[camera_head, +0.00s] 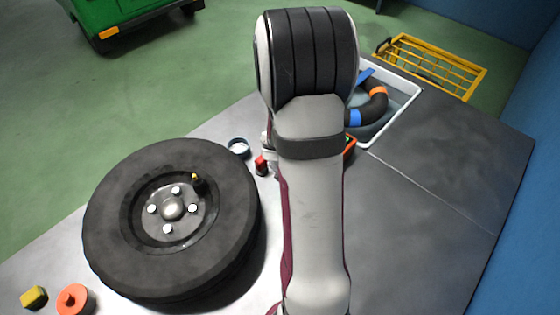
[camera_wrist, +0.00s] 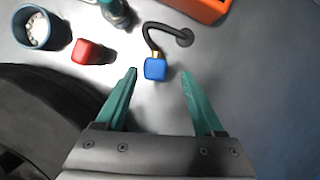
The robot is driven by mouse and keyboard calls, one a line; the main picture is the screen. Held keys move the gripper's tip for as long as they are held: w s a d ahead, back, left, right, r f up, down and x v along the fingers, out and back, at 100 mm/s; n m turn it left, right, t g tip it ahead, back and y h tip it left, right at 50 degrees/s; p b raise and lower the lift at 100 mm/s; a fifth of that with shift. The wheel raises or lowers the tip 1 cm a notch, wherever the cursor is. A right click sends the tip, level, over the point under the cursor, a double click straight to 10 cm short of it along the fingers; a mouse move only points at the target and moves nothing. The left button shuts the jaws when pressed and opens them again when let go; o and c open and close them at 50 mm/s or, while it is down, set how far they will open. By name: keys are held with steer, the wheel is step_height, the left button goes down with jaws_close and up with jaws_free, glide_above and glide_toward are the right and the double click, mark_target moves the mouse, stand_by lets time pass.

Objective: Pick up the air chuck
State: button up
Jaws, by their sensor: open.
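What looks like the air chuck (camera_wrist: 155,69), a blue block with a brass neck on a curved black hose (camera_wrist: 153,36), lies on the grey table in the wrist view. My gripper (camera_wrist: 159,73) is open, with its two green fingers pointing toward it. The blue block shows between the fingertips, nearer the left one, with a gap on each side. I cannot tell the height of the fingers above it. In the head view my arm hides the chuck and the gripper.
A red block (camera_wrist: 87,52), a cup with pale pieces (camera_wrist: 36,43), a green-topped tool (camera_wrist: 117,12) and an orange tray (camera_wrist: 206,6) are near the chuck. A white bin (camera_head: 408,103) is at the back right.

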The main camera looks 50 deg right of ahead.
steer(key=x, duration=0.5)
steer(key=shift+w+d+f, duration=0.25)
steer(key=shift+w+d, duration=0.05)
steer(key=shift+w, duration=0.15)
jaws_close()
